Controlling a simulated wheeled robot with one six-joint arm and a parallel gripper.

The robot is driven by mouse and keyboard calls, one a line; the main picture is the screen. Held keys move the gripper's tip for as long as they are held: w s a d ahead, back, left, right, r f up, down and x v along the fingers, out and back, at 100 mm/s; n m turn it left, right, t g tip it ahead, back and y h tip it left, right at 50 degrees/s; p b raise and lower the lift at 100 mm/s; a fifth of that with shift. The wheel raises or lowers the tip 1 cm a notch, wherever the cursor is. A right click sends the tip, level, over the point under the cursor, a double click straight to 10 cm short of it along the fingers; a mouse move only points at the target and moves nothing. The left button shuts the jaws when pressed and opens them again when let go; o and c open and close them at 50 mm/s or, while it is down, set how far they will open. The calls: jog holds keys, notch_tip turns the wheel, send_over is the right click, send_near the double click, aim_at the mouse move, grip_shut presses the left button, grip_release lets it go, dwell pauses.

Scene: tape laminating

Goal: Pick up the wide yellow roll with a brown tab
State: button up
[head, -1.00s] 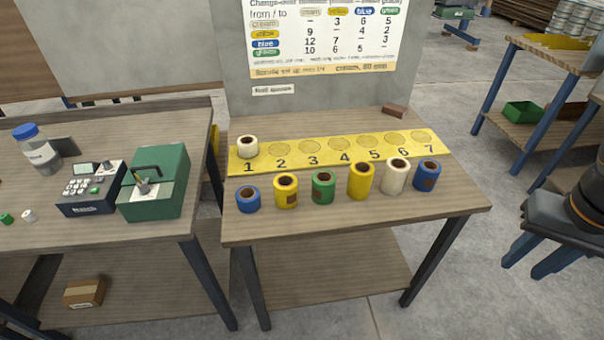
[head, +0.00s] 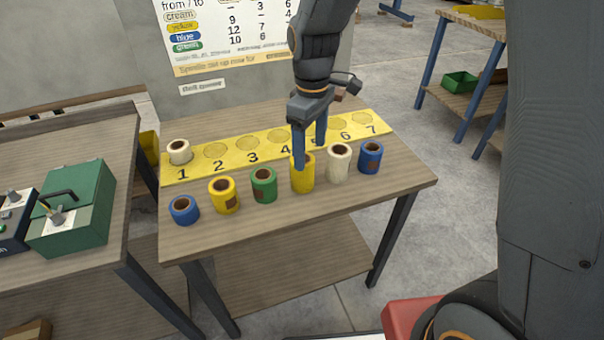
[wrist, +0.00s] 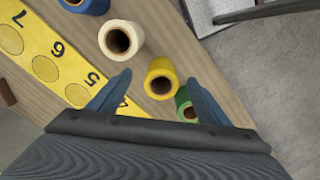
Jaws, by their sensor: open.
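The tall yellow roll (head: 302,180) stands upright on the table in the front row, between a green roll (head: 263,186) and a cream roll (head: 338,165). A shorter yellow roll (head: 223,198) with a brown tab stands further left. My gripper (head: 310,156) is open and points down at the tall yellow roll, one finger hiding part of its top. In the wrist view the tall yellow roll (wrist: 160,66) shows between the spread fingers (wrist: 158,84), with nothing gripped. Any tab on it is hard to make out now.
Blue rolls stand at the left end (head: 184,212) and right end (head: 371,158) of the row. Behind runs a yellow numbered strip (head: 232,160), with a cream roll (head: 179,150) on spot 1. A green box (head: 80,205) sits on the left table.

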jog(key=shift+n, duration=0.6)
jog(key=shift+w+a+f+p, duration=0.1)
jog(key=shift+a+f+p, duration=0.25)
jog(key=shift+f, duration=1.05)
jog(key=shift+w+a+f+p, duration=0.1)
jog(key=shift+a+f+p, duration=0.25)
jog(key=shift+f, duration=1)
jog(key=shift+w+a+f+p, duration=0.15)
jog(key=shift+f+p, duration=0.3)
jog(key=shift+f, duration=0.95)
jog(key=c, duration=1.2)
